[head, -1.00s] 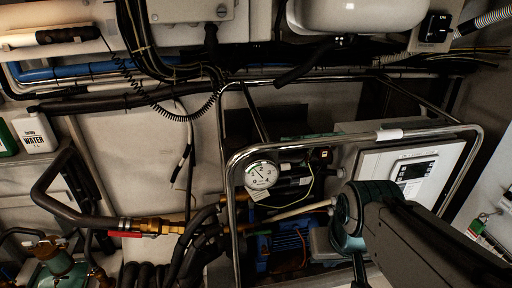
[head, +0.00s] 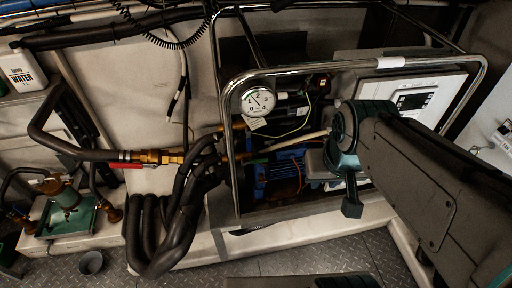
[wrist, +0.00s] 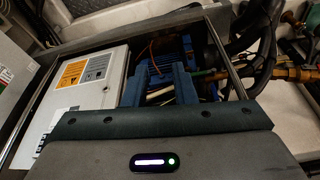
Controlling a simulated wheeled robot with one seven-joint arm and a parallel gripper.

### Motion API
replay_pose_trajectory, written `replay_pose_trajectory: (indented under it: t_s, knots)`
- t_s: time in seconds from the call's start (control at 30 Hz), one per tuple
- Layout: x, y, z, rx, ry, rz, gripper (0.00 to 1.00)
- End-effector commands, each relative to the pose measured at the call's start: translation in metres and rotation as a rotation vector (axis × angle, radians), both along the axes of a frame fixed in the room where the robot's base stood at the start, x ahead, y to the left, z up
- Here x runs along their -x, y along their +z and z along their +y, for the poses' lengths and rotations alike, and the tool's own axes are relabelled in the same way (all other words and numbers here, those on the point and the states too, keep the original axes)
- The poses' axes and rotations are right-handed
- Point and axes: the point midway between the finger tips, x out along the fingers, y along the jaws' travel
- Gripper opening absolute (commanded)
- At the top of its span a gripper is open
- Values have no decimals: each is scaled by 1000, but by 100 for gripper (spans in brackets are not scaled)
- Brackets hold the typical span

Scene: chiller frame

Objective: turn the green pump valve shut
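A small green part (wrist: 204,73) shows beside brass fittings in the wrist view, right of my gripper; it may be the green valve handle, but I cannot tell its angle. In the head view, the brass pipe there is partly hidden by black hoses. The blue pump motor (head: 282,172) sits inside the chrome frame and also shows in the wrist view (wrist: 168,55). My gripper (wrist: 158,92) appears open, its two blue fingers apart, with nothing visibly held. In the head view, my gripper is largely hidden by my arm, in front of the frame's lower right.
A chrome tube frame (head: 232,150) surrounds the motor, a pressure gauge (head: 258,100) and a white control box (head: 415,100). A red-handled brass valve (head: 128,156) lies left, above thick black hoses (head: 165,235). A green pump unit (head: 68,205) stands far left. The floor (head: 300,258) is partly clear.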

Motion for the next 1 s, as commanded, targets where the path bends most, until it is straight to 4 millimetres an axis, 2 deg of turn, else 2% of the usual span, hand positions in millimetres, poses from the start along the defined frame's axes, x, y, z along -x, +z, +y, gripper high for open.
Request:
replay_pose_trajectory:
  t_s: [0.17,0.4,0.57,0.8,1.0]
  knots:
    - [-29,-27,21,-53,82,-44,35]
    - [-98,-95,81,-122,230,-197,35]
    - [-133,-145,111,-85,281,-302,35]
    - [-168,-220,134,114,346,-460,35]
    - [-181,-272,134,403,420,-586,35]
